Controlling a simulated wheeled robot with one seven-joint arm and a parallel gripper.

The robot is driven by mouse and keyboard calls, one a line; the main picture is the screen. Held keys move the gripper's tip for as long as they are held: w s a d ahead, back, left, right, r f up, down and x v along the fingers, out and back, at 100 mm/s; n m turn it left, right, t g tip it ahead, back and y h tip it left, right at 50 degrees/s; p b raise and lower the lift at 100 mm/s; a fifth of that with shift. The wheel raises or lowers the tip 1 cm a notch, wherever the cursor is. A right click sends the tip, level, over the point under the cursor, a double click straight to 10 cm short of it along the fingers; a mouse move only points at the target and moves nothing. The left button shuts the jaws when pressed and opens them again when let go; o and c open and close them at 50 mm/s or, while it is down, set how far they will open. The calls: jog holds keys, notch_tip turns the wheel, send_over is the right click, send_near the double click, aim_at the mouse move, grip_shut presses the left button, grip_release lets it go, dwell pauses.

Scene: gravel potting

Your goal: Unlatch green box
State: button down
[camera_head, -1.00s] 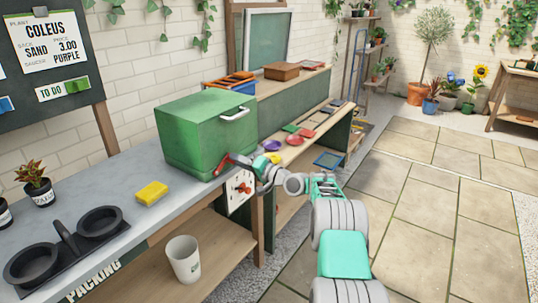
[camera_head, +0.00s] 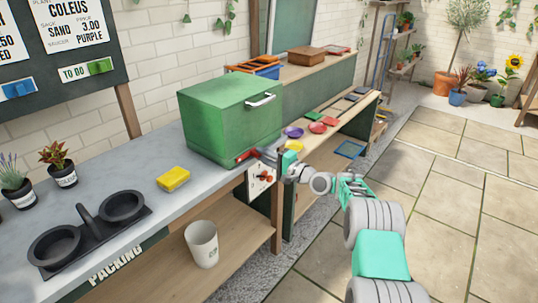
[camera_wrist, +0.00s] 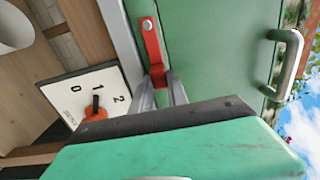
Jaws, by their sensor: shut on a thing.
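The green box (camera_head: 228,122) stands closed on the grey bench, with a pale handle (camera_head: 262,100) on its front. Its red latch (camera_head: 245,155) is at the lower front edge; in the wrist view the latch (camera_wrist: 151,42) is a red strip fixed by a bolt to the box's green front (camera_wrist: 205,50). My gripper (camera_head: 264,153) is at the box's lower front; in the wrist view the gripper (camera_wrist: 160,88) is shut on the latch's near end. The fingertips partly hide that end.
A yellow sponge (camera_head: 173,179) and a black double-ring holder (camera_head: 88,228) are on the bench to the left. Coloured saucers (camera_head: 317,127) lie on the shelf to the right.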

jog(key=c, duration=1.3)
grip_release()
jog(key=v, duration=0.7)
jog(key=shift+s+d, duration=0.25)
jog(key=shift+d, duration=0.05)
